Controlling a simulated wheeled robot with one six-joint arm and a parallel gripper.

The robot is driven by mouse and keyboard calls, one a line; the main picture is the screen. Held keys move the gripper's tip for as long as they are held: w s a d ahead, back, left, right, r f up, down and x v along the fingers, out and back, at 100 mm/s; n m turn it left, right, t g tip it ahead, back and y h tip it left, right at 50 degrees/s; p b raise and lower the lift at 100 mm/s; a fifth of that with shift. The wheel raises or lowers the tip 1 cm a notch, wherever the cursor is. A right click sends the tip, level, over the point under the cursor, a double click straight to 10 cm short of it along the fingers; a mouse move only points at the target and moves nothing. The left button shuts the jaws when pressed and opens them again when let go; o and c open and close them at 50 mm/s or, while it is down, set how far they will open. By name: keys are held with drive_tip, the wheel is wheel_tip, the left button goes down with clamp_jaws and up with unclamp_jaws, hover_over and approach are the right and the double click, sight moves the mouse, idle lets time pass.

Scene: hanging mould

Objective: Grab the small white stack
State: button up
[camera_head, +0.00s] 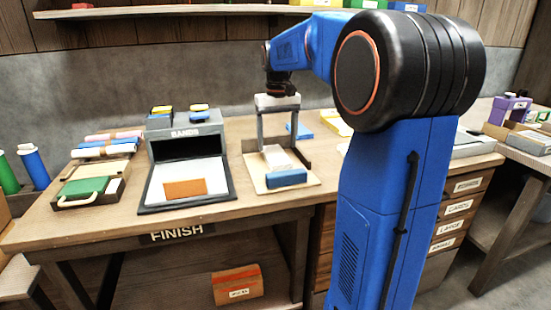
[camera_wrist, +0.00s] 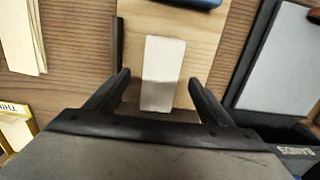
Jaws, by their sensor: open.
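The small white stack (camera_head: 281,160) lies on a light wooden board on the bench. In the wrist view the white stack (camera_wrist: 163,65) is a pale upright rectangle, its lower part in shade. My gripper (camera_head: 278,142) points down over the board from above. In the wrist view its two fingers (camera_wrist: 160,80) are spread apart, one on each side of the stack, with a gap to each side. The gripper is open and empty.
A blue block (camera_head: 286,178) lies at the board's front edge. Left of the board stands the dark BANDS tray (camera_head: 187,206) with an orange block (camera_head: 185,188) on it. A low dark wall (camera_head: 304,163) edges the board on the right.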

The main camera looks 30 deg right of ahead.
sight(276, 155)
drive_tip(key=shift+w+a+f, duration=0.1)
drive_tip(key=shift+w+f, duration=0.05)
drive_tip(key=shift+f, duration=2.05)
drive_tip(key=c, duration=1.3)
